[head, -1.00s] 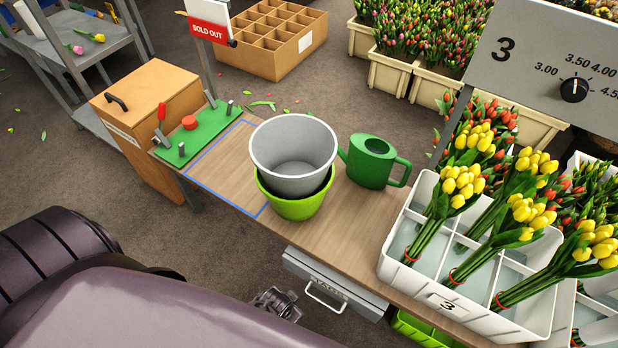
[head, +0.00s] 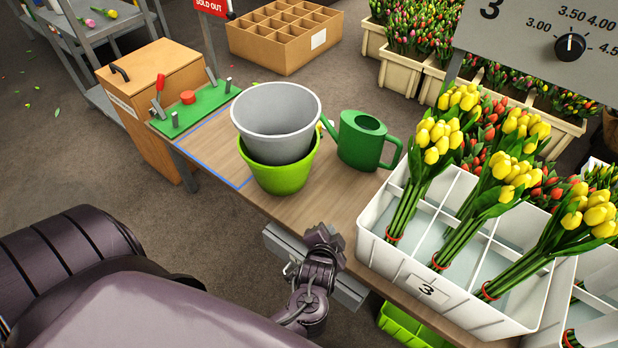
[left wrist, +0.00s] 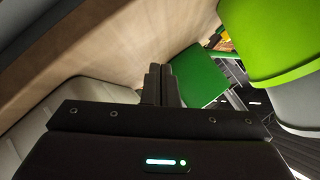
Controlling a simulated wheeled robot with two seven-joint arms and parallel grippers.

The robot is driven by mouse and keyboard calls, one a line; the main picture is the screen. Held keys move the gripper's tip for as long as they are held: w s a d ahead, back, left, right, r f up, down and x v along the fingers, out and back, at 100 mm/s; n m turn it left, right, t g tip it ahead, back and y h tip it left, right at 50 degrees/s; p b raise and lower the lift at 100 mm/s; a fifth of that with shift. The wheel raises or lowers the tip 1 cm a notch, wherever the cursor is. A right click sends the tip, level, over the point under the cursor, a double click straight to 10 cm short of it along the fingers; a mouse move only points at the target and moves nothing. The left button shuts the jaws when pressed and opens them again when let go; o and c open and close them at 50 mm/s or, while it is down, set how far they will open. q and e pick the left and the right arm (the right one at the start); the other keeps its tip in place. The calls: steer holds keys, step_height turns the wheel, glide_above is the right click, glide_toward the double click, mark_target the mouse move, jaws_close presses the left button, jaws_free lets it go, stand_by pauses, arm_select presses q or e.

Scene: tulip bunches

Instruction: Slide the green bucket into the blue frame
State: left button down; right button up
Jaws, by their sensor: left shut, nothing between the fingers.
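The green bucket (head: 283,177) stands upright on the wooden table with a grey bucket (head: 277,115) nested in it. The blue frame (head: 211,169) is a thin outline on the table to its left; the bucket hides the frame's right end. My left gripper (head: 322,238) is shut and empty at the table's front edge, in front of and right of the bucket, not touching it. In the left wrist view its closed fingers (left wrist: 161,84) point along the tabletop, with the green bucket (left wrist: 266,38) at the upper right. My right gripper is out of view.
A dark green watering can (head: 361,140) stands just right and behind the bucket. A white crate of yellow tulips (head: 376,246) fills the table's right. A green board (head: 196,108) with posts, a red button and a lever lies beyond the frame. The framed wood looks clear.

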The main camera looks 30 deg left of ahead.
arm_select(q)
step_height(320, 180, up, 4)
steer(key=a+m+t+y, duration=0.2)
steer(key=m+t+y, duration=0.15)
steer(key=y, duration=0.25)
steer(key=m+b, duration=0.1)
steer(key=b, duration=0.1)
glide_toward(308, 165)
steer(key=w, duration=0.4)
steer(key=shift+w+a+f+y, duration=0.2)
steer(key=shift+w+a, duration=0.05)
steer(key=shift+a, duration=0.35)
steer(key=shift+w+a+f+y, duration=0.2)
steer(key=shift+a, duration=0.4)
steer(key=shift+w+a, duration=0.1)
steer(key=shift+a, duration=0.3)
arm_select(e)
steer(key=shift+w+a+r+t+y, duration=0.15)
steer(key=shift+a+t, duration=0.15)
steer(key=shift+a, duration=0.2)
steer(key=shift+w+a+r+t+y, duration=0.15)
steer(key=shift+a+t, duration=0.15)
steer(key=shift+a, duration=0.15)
